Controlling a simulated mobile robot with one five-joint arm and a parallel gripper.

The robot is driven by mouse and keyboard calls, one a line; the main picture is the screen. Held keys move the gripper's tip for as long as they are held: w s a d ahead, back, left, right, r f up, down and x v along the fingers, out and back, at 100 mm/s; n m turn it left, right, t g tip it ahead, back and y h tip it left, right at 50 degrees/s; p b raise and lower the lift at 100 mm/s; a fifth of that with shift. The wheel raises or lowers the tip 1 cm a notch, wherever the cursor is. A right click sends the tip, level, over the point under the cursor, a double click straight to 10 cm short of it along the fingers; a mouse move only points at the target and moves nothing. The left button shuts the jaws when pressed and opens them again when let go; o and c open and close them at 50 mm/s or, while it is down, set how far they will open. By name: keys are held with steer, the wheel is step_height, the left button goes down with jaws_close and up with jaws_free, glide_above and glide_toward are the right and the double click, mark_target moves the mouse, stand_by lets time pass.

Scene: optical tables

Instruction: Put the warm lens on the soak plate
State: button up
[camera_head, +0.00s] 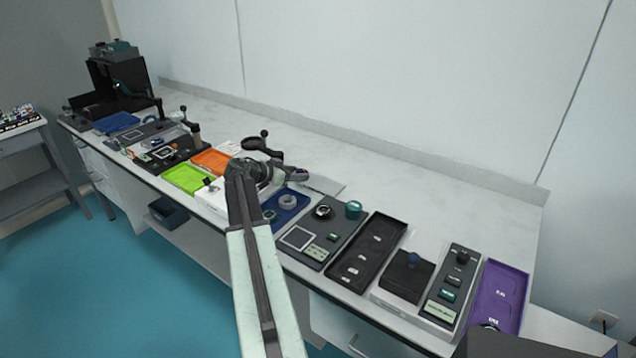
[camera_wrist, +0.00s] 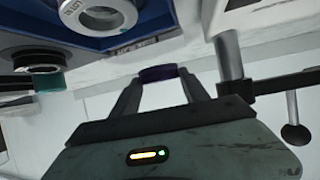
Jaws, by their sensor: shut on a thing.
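My gripper (camera_wrist: 163,88) is shut on a small purple-rimmed round piece, which looks like a lens (camera_wrist: 163,73), seen edge-on between the fingertips in the wrist view. In the head view, my gripper (camera_head: 296,175) is held above the bench, behind the blue tray; the held piece is small there and partly hidden by the fingers. I cannot tell for certain which surface is the soak plate. A dark grey unit with a pale square plate (camera_head: 298,238) stands to the right of the blue tray.
A blue tray (camera_head: 272,217) holds a grey ring (camera_head: 288,201), also seen in the wrist view (camera_wrist: 100,12). A teal cylinder (camera_head: 354,209) stands nearby. A black-knobbed clamp (camera_head: 256,143) is close behind my gripper. A black tray (camera_head: 378,238) and a purple tray (camera_head: 504,284) lie farther right. The back strip is clear.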

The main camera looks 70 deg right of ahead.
glide_above(317, 185)
steer(key=shift+w+a+f, duration=0.15)
steer(key=shift+w+f, duration=0.2)
steer(key=shift+w, duration=0.05)
steer(key=f+b, duration=0.2)
steer(key=b, duration=0.1)
steer(key=f+b, duration=0.1)
steer(key=f, duration=0.1)
steer(key=shift+s+d, duration=0.25)
steer(key=shift+r, duration=0.2)
steer(key=shift+f, duration=0.1)
steer(key=o, duration=1.6)
steer(key=shift+c, duration=0.2)
